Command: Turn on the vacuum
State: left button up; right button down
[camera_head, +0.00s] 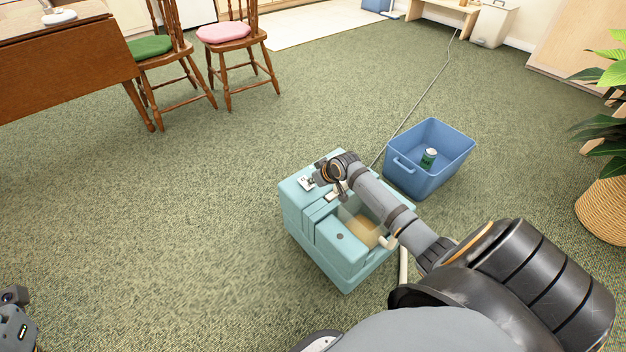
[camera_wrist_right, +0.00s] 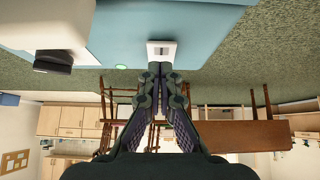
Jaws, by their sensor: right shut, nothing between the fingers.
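The vacuum is a boxy teal machine (camera_head: 305,232) standing on the carpet in the middle of the head view. A white switch plate (camera_head: 306,183) with a dark slot sits on its top, and it also shows in the wrist view (camera_wrist_right: 153,47). My right gripper (camera_head: 321,178) is above the top beside this plate. In the wrist view its fingers (camera_wrist_right: 161,68) are shut and empty, with the tips at the plate's edge; I cannot tell if they touch it. A small green spot (camera_wrist_right: 121,67) shows on the teal body. My left gripper's fingers are out of view.
A grey cord (camera_head: 425,93) runs to the back wall. Chairs (camera_head: 165,50) and a wooden table (camera_head: 65,62) are at left, a potted plant (camera_head: 605,205) at right. Carpet at left is clear.

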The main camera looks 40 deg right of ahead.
jog(key=p+v, duration=0.9)
jog(key=v, duration=0.4)
jog(key=shift+s+f, duration=0.15)
jog(key=shift+s, duration=0.05)
